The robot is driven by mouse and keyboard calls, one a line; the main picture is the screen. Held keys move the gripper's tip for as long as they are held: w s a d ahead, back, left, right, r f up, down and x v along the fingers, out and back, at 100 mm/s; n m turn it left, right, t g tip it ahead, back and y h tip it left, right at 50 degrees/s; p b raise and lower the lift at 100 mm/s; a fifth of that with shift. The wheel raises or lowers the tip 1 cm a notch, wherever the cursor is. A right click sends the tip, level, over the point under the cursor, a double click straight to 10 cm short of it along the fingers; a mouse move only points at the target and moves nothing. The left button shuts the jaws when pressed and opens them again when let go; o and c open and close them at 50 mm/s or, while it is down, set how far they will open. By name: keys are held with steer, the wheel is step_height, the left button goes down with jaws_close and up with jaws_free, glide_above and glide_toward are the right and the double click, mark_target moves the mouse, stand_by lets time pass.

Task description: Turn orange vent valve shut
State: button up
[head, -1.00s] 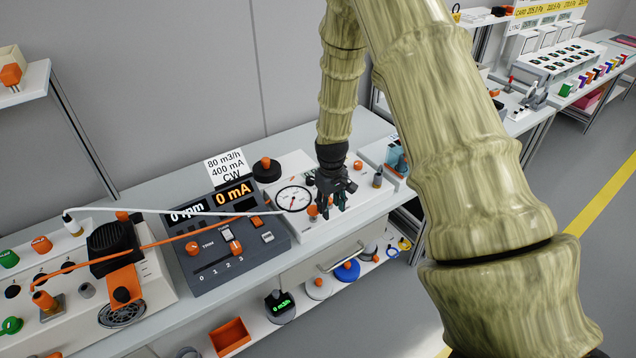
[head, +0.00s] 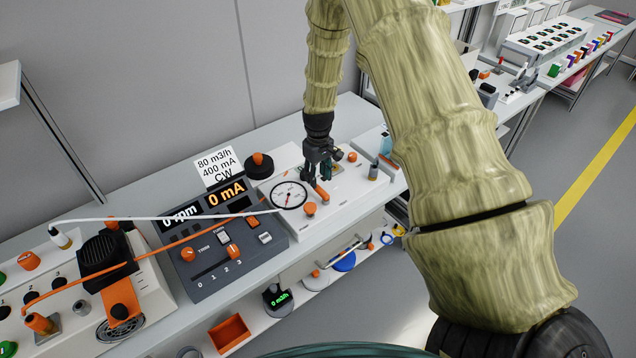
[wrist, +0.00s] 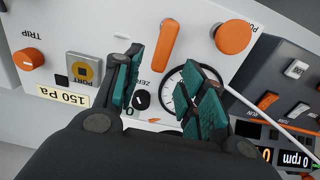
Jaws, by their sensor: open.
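An orange lever handle (wrist: 163,48) lies on the white panel of the gauge unit; in the head view it shows (head: 322,194) just below my gripper (head: 318,172). A round orange knob (wrist: 233,37) is beside it, also in the head view (head: 309,209). Which of the two is the vent valve I cannot tell, as no vent label is readable. In the wrist view my gripper (wrist: 168,78) is open and empty, its teal finger pads spread, with the lever beyond the gap. The right finger partly hides the round dial gauge (wrist: 183,90).
The same panel carries a TRIP knob (wrist: 28,58), a port fitting (wrist: 84,69) and a black ZERO knob (wrist: 142,98). A grey control console (head: 228,246) stands to the left, with a white cable (head: 160,216) running above it. Floor is clear at right.

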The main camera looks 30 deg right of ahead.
mark_target(321, 194)
steer(key=shift+f+p, duration=0.7)
steer(key=shift+f, duration=1.7)
steer(key=shift+c, duration=0.5)
jaws_close()
